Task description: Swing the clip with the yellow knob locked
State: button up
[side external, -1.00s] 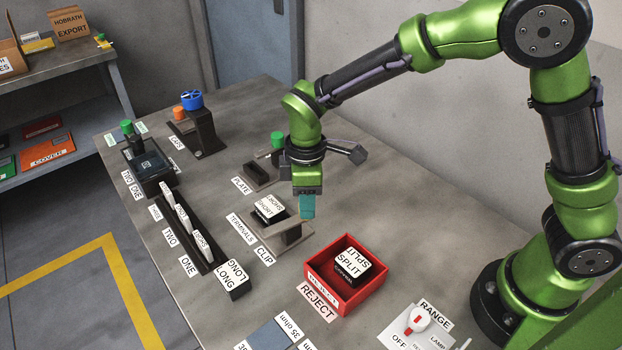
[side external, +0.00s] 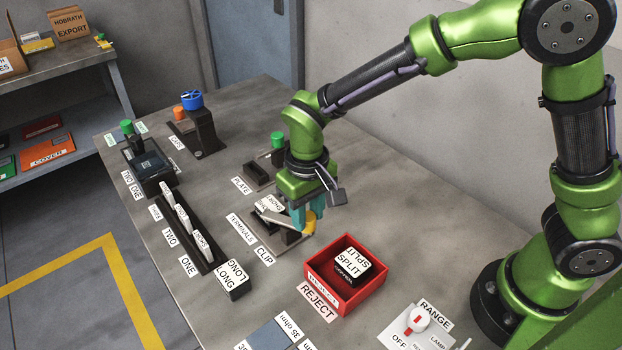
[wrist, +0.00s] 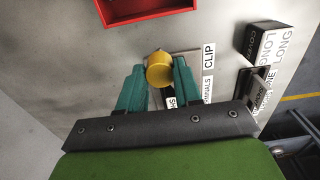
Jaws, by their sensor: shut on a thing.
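The yellow knob (side external: 310,223) sits at the end of the clip on the clip station, beside the CLIP label (side external: 264,256). My gripper (side external: 303,217) is at the knob, its teal fingers shut on it. In the wrist view the knob (wrist: 159,70) shows between the two fingertips. The clip's pale arm (side external: 275,217) runs left from the gripper over the station. A black block with a white SHORT label (side external: 272,203) sits in the station, partly hidden by the clip arm and my fingers.
A red REJECT bin (side external: 346,283) holding a SPLIT block stands to the right. A LONG block (side external: 234,281) and a row of slots (side external: 186,230) are to the left. A post with a green knob (side external: 278,141) stands behind my gripper.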

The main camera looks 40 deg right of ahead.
jog(key=m, duration=0.1)
jog(key=a+m, duration=0.1)
jog(key=m, duration=0.3)
jog(key=shift+s+a, duration=0.2)
jog(key=shift+a, duration=0.1)
jog(key=shift+r+m, duration=0.1)
jog(key=shift+m, duration=0.2)
jog(key=o, duration=1)
jog(key=shift+o, duration=0.2)
notch_tip(320, 180, up, 17)
